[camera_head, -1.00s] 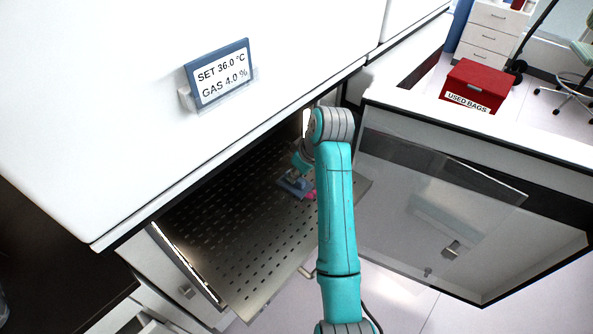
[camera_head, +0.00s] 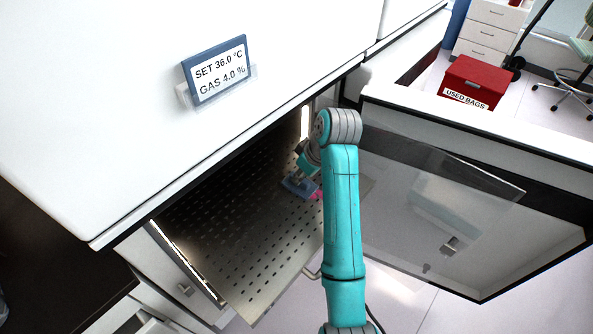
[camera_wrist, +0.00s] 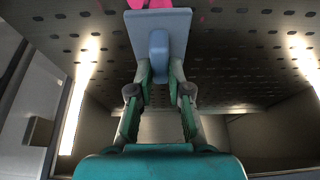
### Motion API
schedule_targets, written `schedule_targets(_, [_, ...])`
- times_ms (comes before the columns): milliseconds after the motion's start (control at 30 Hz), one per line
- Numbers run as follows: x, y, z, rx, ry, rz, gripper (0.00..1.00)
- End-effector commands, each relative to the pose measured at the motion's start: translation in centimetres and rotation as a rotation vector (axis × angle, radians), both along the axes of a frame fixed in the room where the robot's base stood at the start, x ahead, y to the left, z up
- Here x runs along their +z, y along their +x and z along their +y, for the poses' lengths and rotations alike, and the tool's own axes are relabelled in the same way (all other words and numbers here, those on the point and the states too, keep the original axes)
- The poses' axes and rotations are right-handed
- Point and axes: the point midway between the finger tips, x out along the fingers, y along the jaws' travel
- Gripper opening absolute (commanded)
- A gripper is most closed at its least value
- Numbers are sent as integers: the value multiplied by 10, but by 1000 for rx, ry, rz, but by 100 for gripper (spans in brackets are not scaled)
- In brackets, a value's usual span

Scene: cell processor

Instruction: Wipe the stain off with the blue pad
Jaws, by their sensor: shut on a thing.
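My gripper (camera_wrist: 159,82) is shut on the handle of the blue pad (camera_wrist: 178,22); the fingers sit on both sides of the handle in the wrist view. In the head view the blue pad (camera_head: 298,187) is low over the perforated metal shelf (camera_head: 250,230), inside the open chamber. I cannot tell whether it touches the shelf. A pink stain (camera_head: 317,194) shows just right of the pad, partly hidden by my arm. In the wrist view the pink stain (camera_wrist: 150,4) is at the top edge, partly covered by the pad.
A glass door (camera_head: 430,200) stands open on the right. The chamber's white front (camera_head: 120,120), with a display (camera_head: 218,72), overhangs the shelf. A red box (camera_head: 474,82) sits farther back. The shelf's front left part is clear.

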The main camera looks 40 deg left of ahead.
Motion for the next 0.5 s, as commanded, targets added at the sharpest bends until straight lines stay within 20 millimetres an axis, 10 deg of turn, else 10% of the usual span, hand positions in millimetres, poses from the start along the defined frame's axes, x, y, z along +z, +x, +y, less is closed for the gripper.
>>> schedule_targets(500, [-2, -2, -27, -1, -2, 1, 0])
